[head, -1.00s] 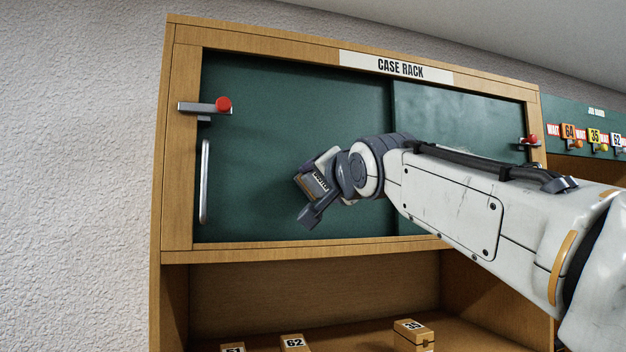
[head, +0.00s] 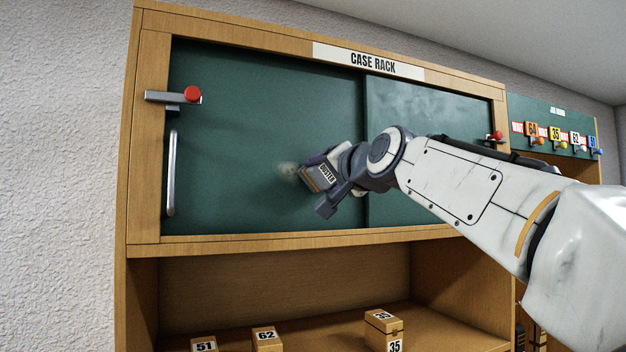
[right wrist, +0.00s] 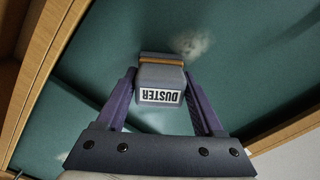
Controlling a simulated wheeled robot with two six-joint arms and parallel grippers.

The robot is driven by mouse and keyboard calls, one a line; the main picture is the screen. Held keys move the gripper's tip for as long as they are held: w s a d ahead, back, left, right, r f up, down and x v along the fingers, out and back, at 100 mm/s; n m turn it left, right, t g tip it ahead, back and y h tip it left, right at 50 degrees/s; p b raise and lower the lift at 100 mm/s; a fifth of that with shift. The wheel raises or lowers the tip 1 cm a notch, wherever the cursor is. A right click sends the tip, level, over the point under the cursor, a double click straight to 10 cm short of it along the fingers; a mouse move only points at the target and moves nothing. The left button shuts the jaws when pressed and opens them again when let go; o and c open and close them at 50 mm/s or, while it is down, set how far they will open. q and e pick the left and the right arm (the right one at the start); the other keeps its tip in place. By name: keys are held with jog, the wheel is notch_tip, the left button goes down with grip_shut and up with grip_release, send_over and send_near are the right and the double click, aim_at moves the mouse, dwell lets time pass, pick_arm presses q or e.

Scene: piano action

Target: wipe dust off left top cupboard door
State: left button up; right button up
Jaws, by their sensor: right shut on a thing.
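The left top cupboard door (head: 235,130) is a dark green sliding panel with a silver bar handle (head: 172,172) at its left. My right gripper (head: 325,178) is shut on a duster (head: 318,178), a grey block with a "DUSTER" label; it also shows in the right wrist view (right wrist: 161,82). The duster is at the lower right part of the left door; whether it touches cannot be told for sure. A pale dust patch (head: 287,169) shows just left of the duster, and in the right wrist view (right wrist: 190,44) beyond its pad. My left gripper is not in view.
A latch with a red knob (head: 192,94) sticks out at the door's upper left. The right door (head: 430,110) has pale smudges and another red knob (head: 495,135). Numbered wooden blocks (head: 383,322) stand on the open shelf below. A tag board (head: 550,125) hangs at right.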

jog(key=shift+s+a+r+p, duration=0.2)
jog(key=shift+a+p, duration=0.25)
jog(key=shift+p, duration=0.15)
jog(key=shift+s+a+f+p, duration=0.1)
jog(key=shift+s+a+p, duration=0.05)
jog(key=shift+a+p, duration=0.45)
jog(key=shift+s+a+p, duration=0.15)
jog(key=shift+a+p, duration=0.35)
jog(key=shift+a, duration=0.15)
jog(key=shift+s+a+f, duration=0.1)
jog(key=shift+s+a, duration=0.05)
jog(key=shift+a, duration=0.35)
jog(key=shift+s+a+f, duration=0.1)
jog(key=shift+s+a, duration=0.05)
jog(key=shift+a, duration=0.3)
jog(key=shift+s+a+f+b, duration=0.2)
jog(key=shift+a+b, duration=0.55)
jog(key=shift+s+a+r+b, duration=0.1)
jog(key=shift+a+b, duration=0.15)
jog(key=shift+b, duration=0.1)
jog(key=shift+r, duration=0.15)
jog(key=shift+s, duration=0.1)
